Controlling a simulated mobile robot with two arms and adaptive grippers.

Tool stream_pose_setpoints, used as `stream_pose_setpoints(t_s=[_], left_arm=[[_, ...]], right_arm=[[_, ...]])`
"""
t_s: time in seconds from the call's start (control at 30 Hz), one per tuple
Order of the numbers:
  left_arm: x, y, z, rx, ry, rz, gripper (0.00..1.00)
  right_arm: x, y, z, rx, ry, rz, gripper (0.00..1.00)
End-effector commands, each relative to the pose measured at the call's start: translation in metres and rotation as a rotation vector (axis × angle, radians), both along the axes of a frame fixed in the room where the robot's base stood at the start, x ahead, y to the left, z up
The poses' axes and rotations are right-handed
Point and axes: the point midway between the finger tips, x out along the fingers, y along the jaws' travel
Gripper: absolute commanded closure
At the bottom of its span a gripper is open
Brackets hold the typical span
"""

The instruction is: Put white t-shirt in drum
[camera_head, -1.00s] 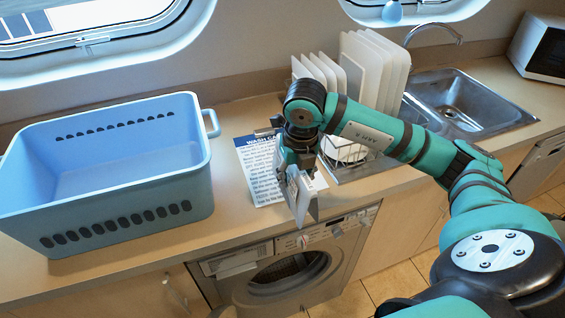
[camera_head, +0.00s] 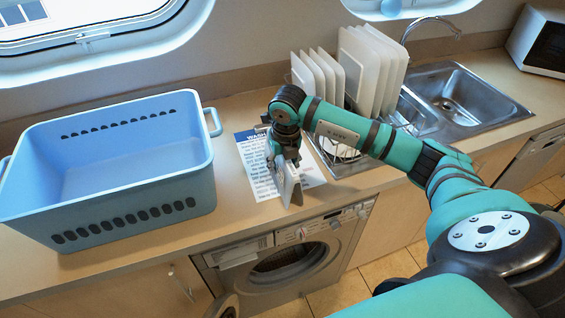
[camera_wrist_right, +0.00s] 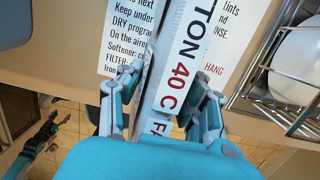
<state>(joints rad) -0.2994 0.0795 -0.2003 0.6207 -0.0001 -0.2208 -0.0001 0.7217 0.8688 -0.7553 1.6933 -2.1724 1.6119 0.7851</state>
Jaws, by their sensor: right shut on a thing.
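My right gripper (camera_head: 285,168) is shut on a flat white card (camera_head: 290,190), held over the counter's front edge. In the right wrist view the card (camera_wrist_right: 178,75) sits between the fingers (camera_wrist_right: 165,112), with red and dark print reading "TTON 40 C". The washing machine (camera_head: 325,235) stands under the counter below the gripper. Its drum opening (camera_head: 285,264) is dark and its round door (camera_head: 226,306) hangs open at lower left. I see no white t-shirt in these views. A small teal arm part, perhaps my left gripper (camera_wrist_right: 50,128), shows low left in the wrist view.
A blue laundry basket (camera_head: 150,195) fills the left counter and looks empty from here. A printed wash sheet (camera_head: 255,165) lies behind the gripper. A rack of white plates (camera_head: 365,70) and a sink (camera_head: 455,95) stand to the right.

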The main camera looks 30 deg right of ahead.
Motion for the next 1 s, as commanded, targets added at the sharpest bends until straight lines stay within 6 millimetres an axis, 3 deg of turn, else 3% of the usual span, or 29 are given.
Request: stream_pose_setpoints(t_s=[0.1, 0.13, 0.3, 0.67, 0.77, 1.0], left_arm=[[0.000, 0.000, -0.005, 0.000, 0.000, 0.000, 0.34], [0.000, 0.000, -0.003, 0.000, 0.000, 0.000, 0.34], [0.000, 0.000, -0.003, 0.000, 0.000, 0.000, 0.34], [0.000, 0.000, 0.000, 0.000, 0.000, 0.000, 0.34], [0.000, 0.000, -0.006, 0.000, 0.000, 0.000, 0.34], [-0.001, 0.000, -0.018, 0.000, 0.000, 0.001, 0.34]], right_arm=[[0.000, 0.000, -0.005, 0.000, -0.001, 0.000, 1.00], [0.000, 0.000, -0.003, 0.000, 0.000, -0.001, 0.60], [0.000, 0.000, -0.003, 0.000, 0.000, -0.001, 0.41], [0.000, 0.000, 0.004, 0.001, -0.002, 0.000, 0.41], [-0.002, 0.000, 0.017, 0.000, -0.004, 0.000, 0.41], [-0.009, 0.002, 0.070, 0.000, -0.006, 0.001, 0.41]])
